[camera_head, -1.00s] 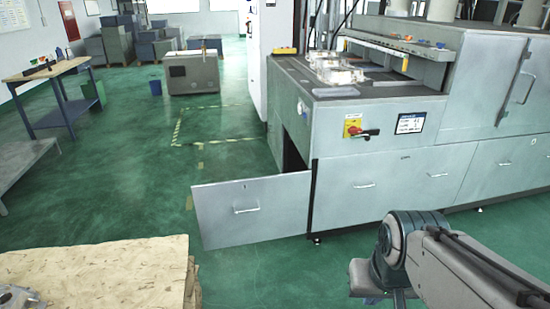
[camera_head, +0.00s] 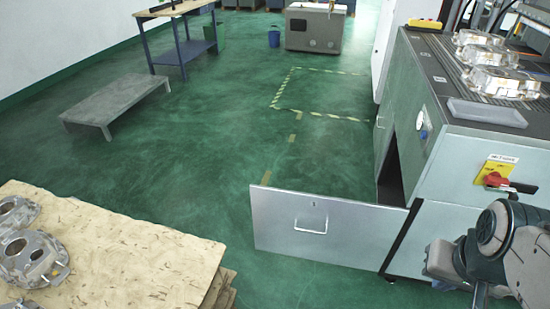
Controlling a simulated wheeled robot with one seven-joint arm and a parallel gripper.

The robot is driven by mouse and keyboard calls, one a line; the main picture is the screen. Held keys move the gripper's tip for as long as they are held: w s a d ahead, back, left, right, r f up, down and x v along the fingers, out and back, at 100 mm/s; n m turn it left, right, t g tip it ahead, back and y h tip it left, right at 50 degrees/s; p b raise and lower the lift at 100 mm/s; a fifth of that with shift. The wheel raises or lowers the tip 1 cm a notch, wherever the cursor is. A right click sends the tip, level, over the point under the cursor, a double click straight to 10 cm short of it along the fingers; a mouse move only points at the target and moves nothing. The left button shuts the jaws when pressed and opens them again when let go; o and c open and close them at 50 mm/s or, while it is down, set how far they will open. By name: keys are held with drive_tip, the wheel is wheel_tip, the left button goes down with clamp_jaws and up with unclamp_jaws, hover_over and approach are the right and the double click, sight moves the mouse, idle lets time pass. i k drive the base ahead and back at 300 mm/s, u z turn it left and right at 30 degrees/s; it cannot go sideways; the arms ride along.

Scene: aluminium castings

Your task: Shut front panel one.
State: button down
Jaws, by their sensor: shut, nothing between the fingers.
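Front panel one, taken to be the open grey panel (camera_head: 320,228), stands swung out from the front left corner of the grey machine (camera_head: 450,175). It has a small bar handle (camera_head: 310,226) and a keyhole above it. A dark opening shows in the machine's side behind the panel's right end. Part of my arm (camera_head: 495,245) shows at the lower right, in front of the machine and to the right of the panel, apart from it in the picture. My gripper's fingers cannot be made out.
A wooden board stack (camera_head: 130,250) with metal castings (camera_head: 30,255) is at the lower left. A low grey bench (camera_head: 115,100) and blue-legged table (camera_head: 185,35) stand behind. A red switch (camera_head: 495,180) is on the machine's front. Green floor around the panel's left is clear.

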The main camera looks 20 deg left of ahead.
sight(338, 231)
drive_tip(key=u, duration=1)
drive_tip(key=i, duration=0.9)
drive_tip(key=u, duration=1)
